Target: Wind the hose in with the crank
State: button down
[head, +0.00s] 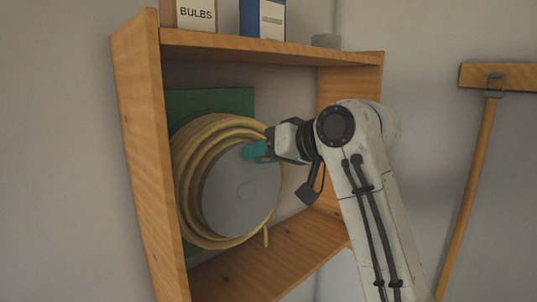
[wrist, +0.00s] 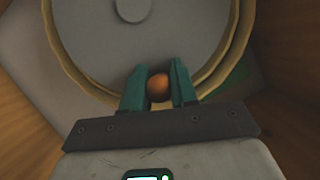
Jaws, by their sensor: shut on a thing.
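The hose reel has a grey round disc (head: 236,195) with yellow hose (head: 190,180) wound in several turns around it. A short hose end hangs at the lower right of the reel. A green plate (head: 220,100) shows behind it. My gripper (head: 252,151) is at the upper right part of the disc. In the wrist view my gripper (wrist: 159,88) is shut on an orange-brown round crank knob (wrist: 159,88) near the disc's rim. The disc (wrist: 135,45) and its hub (wrist: 133,9) show beyond the fingers. The crank's arm is not visible.
The reel sits inside a wooden shelf box with a left side wall (head: 140,150) and a bottom board (head: 270,255). A box marked BULBS (head: 197,14) and a blue box (head: 262,18) stand on top. A wooden handle (head: 468,190) hangs at right.

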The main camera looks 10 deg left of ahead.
jog(key=shift+s+a+r+n+t+h, duration=0.2)
jog(key=shift+s+a+n+t, duration=0.1)
jog(key=shift+s+n, duration=0.1)
jog(key=shift+s+a+r+n+t+h, duration=0.1)
jog(key=shift+s+a+n+t+h, duration=0.15)
jog(key=shift+s+n, duration=0.15)
jog(key=c, duration=1)
grip_release()
jog(key=shift+a+f, duration=0.1)
jog(key=shift+o, duration=0.2)
jog(key=shift+s+d, duration=0.25)
jog(key=shift+d, duration=0.2)
jog(key=b+v, duration=0.2)
jog(key=v, duration=0.7)
jog(key=shift+d+r, duration=0.25)
jog(key=shift+d, duration=0.05)
jog(key=shift+s, duration=0.15)
